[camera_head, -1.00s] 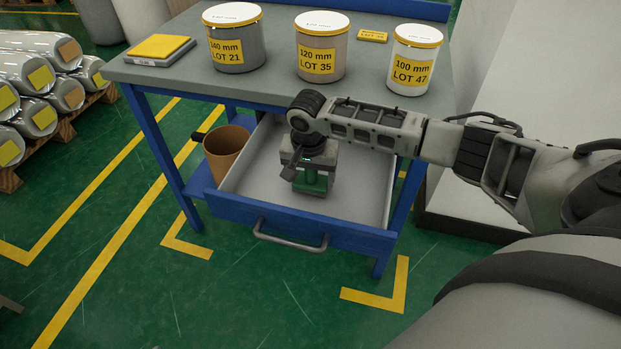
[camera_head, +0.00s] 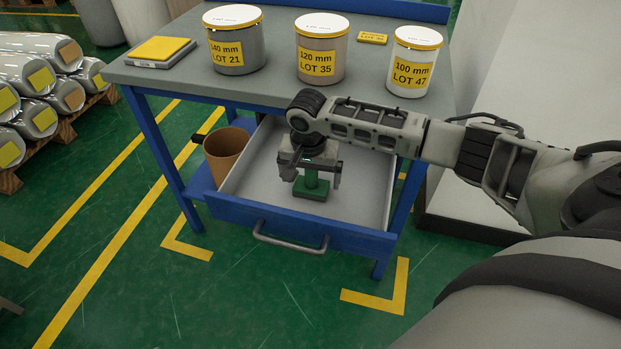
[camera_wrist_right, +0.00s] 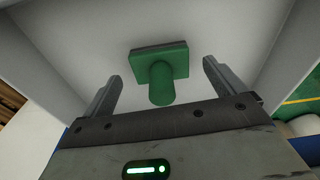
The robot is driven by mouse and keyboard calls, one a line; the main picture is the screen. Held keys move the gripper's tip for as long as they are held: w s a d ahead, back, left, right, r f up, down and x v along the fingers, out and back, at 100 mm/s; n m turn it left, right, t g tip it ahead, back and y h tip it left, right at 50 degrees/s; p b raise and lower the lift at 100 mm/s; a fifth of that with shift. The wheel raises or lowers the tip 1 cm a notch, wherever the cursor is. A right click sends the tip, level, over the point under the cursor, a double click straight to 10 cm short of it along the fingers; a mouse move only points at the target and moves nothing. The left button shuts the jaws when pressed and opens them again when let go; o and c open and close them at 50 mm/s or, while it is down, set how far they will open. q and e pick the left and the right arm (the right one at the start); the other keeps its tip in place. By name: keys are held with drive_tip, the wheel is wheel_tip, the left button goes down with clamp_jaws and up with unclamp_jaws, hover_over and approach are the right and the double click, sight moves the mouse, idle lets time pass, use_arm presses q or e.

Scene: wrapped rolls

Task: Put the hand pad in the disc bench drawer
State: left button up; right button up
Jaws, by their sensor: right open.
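The green hand pad (camera_head: 311,188), a flat block with a round handle, sits handle up inside the open drawer (camera_head: 358,198) of the blue bench. My right gripper (camera_head: 314,176) is over the drawer, open, with its fingers on either side of the handle. In the right wrist view the hand pad (camera_wrist_right: 161,84) lies between and beyond the open fingertips (camera_wrist_right: 162,72), with clear gaps on both sides. It appears to rest on the drawer floor. My left gripper is not in view.
The bench top (camera_head: 180,80) holds three labelled tubs, including the grey one (camera_head: 236,55), and a yellow-topped pad (camera_head: 160,50). A brown cup (camera_head: 226,152) stands left of the drawer. Wrapped rolls (camera_head: 35,80) lie at the left. The drawer floor around the pad is clear.

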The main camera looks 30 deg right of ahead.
sight(309, 193)
use_arm(q)
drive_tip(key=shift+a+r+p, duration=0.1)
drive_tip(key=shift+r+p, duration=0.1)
drive_tip(key=shift+p, duration=0.45)
use_arm(e)
wheel_tip(309, 193, up, 10)
drive_tip(key=shift+s+a+r, duration=0.2)
drive_tip(key=shift+s+a, duration=0.25)
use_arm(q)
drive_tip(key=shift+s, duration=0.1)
